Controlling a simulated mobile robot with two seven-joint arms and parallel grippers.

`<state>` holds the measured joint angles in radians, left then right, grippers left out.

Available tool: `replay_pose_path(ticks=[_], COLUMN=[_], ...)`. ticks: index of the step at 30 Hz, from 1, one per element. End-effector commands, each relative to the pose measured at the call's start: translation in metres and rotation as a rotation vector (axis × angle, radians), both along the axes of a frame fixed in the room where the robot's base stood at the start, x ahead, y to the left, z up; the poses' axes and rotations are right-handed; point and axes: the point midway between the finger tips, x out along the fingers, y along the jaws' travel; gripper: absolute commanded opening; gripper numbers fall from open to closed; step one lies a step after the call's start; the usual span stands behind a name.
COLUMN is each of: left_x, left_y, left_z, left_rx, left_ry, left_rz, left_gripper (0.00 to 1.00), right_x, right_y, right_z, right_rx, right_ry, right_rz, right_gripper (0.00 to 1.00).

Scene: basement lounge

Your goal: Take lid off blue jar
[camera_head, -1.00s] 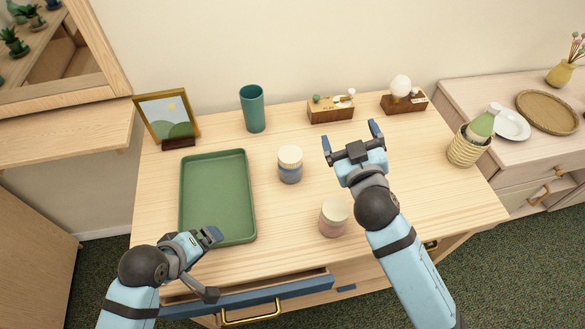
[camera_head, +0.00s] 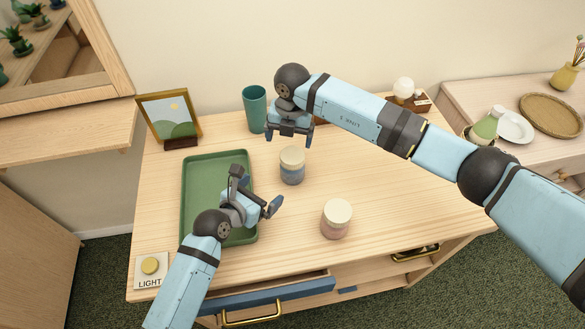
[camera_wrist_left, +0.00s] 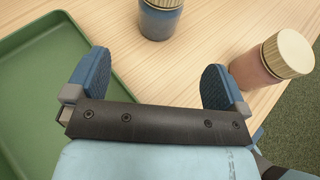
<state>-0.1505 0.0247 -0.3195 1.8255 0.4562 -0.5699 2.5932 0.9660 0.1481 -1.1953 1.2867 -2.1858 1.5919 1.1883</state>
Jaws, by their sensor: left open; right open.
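The blue jar (camera_head: 291,174) stands upright on the wooden table, with its pale wooden lid (camera_head: 292,157) on top. It also shows at the top of the left wrist view (camera_wrist_left: 160,22). My right gripper (camera_head: 289,140) is open and empty, just behind and above the jar, fingers pointing down. My left gripper (camera_head: 256,190) is open and empty over the right part of the green tray, to the left and front of the jar. In the left wrist view its fingers (camera_wrist_left: 152,82) are apart, with the jar beyond them.
A pink jar (camera_head: 335,225) with a pale lid stands at the front of the table. The green tray (camera_head: 190,200), a picture frame (camera_head: 169,117) and a teal cup (camera_head: 254,108) are to the left. A light switch (camera_head: 150,268) sits at the front left corner.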

Motion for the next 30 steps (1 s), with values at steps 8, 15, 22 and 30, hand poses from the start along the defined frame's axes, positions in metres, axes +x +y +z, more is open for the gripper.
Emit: replay_pose_path(ticks=[8, 15, 22, 30], left_x=[0.019, 0.055, 0.087, 0.106], left_y=[-0.013, -0.037, -0.058, -0.071], left_z=[-0.008, -0.026, -0.042, -0.052], left_rx=[-0.026, -0.023, -0.021, -0.024], left_ry=[0.009, 0.007, 0.007, 0.007], left_rz=[0.012, 0.01, 0.01, 0.011], left_gripper=[1.0, 1.0, 1.0, 1.0], right_x=[0.005, 0.005, 0.005, 0.005], right_y=[-0.009, -0.008, -0.008, -0.008], right_z=[0.002, 0.002, 0.002, 0.002], right_rx=[-0.053, -0.05, -0.049, -0.048], right_ry=[-0.01, -0.008, -0.009, -0.008], right_rz=[-0.015, -0.014, -0.013, -0.013], right_gripper=[0.92, 0.92, 0.92, 0.92])
